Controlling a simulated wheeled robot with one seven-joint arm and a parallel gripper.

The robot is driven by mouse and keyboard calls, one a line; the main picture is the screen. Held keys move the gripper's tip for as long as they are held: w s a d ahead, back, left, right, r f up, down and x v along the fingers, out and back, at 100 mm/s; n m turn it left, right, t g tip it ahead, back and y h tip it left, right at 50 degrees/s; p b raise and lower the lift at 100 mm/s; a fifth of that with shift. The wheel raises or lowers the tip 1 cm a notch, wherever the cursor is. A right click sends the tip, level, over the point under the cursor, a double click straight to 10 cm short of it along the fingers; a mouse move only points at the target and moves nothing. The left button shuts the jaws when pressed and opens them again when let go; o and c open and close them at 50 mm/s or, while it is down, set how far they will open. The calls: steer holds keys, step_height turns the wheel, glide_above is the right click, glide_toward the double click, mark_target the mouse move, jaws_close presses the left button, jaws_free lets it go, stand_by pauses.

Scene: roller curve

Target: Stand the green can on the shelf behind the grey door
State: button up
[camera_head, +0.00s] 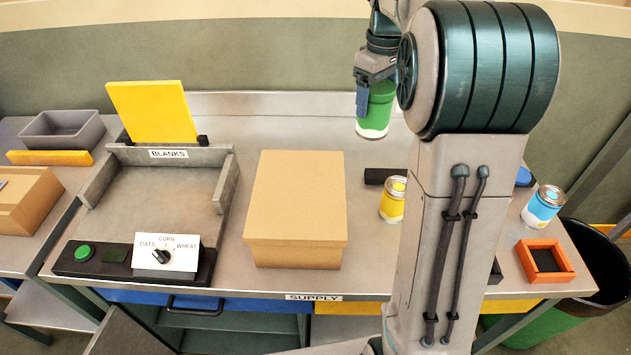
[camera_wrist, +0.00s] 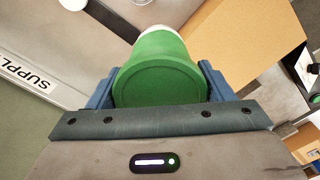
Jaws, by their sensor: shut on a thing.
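The green can (camera_head: 380,105), with a white band at its lower end, is held above the back of the metal bench, right of the cardboard box. My gripper (camera_head: 374,92) is shut on it from above. In the wrist view, the can (camera_wrist: 160,75) sits between the two blue fingers of my gripper (camera_wrist: 160,90), its green end towards the camera. A dark grey panel (camera_head: 118,325) slants out below the bench at lower left; it may be the grey door standing open. A greenish shelf surface (camera_head: 250,325) shows under the bench, partly hidden.
The closed cardboard box (camera_head: 295,205) stands mid-bench. A yellow can (camera_head: 392,200) stands right of it, near my arm. A blue can (camera_head: 543,206) and an orange tray (camera_head: 545,262) are at the right. The blanks tray with its dial panel (camera_head: 165,252) fills the left.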

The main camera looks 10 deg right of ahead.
mark_target(371, 121)
steer(key=f+b, duration=0.6)
steer(key=shift+w+f, duration=0.35)
steer(key=shift+w, duration=0.05)
step_height(371, 121, down, 18)
steer(key=shift+r+p, duration=0.1)
steer(key=shift+p, duration=0.45)
steer(key=o, duration=0.8)
steer(key=shift+c, duration=0.2)
